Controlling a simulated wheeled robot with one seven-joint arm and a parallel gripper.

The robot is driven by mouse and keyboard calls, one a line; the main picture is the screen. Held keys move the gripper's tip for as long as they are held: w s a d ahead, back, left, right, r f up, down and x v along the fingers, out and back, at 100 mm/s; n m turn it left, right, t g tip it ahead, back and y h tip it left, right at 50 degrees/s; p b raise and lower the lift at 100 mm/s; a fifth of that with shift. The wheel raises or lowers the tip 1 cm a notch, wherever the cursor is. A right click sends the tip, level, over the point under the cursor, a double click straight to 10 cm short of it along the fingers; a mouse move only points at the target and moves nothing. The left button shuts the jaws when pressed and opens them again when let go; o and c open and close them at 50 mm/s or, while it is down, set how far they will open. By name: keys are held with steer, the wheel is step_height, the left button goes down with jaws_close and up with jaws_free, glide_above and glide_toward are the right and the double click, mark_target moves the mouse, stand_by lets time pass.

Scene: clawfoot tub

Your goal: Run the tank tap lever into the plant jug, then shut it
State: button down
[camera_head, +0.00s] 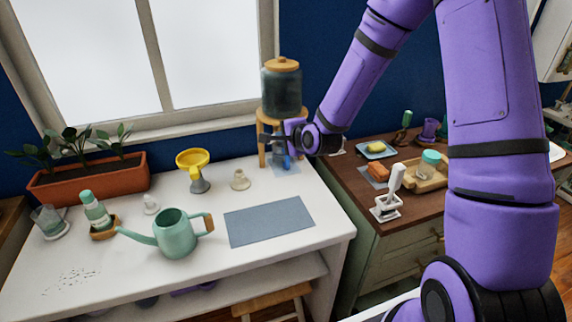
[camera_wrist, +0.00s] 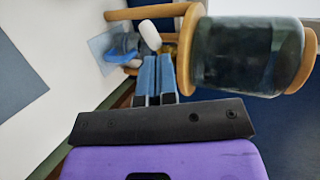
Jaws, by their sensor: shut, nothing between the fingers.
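The tank (camera_head: 282,92) is a dark glass jar with a wooden lid, standing on a wooden stand (camera_head: 268,150). In the wrist view the tank (camera_wrist: 248,55) lies sideways at the right. A white rounded piece (camera_wrist: 150,36), apparently the tap lever, shows just beyond my fingertips, near a brass-coloured bit. My gripper (camera_wrist: 157,57) is shut and empty close to it; whether they touch I cannot tell. My gripper (camera_head: 287,130) is in front of the stand in the head view. A blue vessel (camera_wrist: 122,46), possibly the plant jug, stands below the tap on a pale blue mat; its inside is unclear.
A teal watering can (camera_head: 176,234) stands on the white counter beside a grey-blue mat (camera_head: 268,220). A yellow funnel (camera_head: 193,163), a bottle (camera_head: 96,212) and a planter (camera_head: 90,180) stand further left. A brown cabinet with small items (camera_head: 376,149) stands right.

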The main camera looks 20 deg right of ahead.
mark_target(272, 143)
step_height(272, 143, down, 11)
steer(key=w+d+m+t+h, duration=0.1)
steer(key=m+t+h, duration=0.3)
steer(key=m, duration=1.1)
steer(key=w+r+t, duration=0.1)
steer(key=w, duration=0.7)
steer(key=shift+y, duration=0.4)
steer(key=shift+w+a+r, duration=0.1)
steer(key=shift+w, duration=0.05)
steer(key=shift+a, duration=0.1)
steer(key=shift+a+r, duration=0.6)
steer(key=shift+r, duration=0.25)
steer(key=shift+f, duration=0.65)
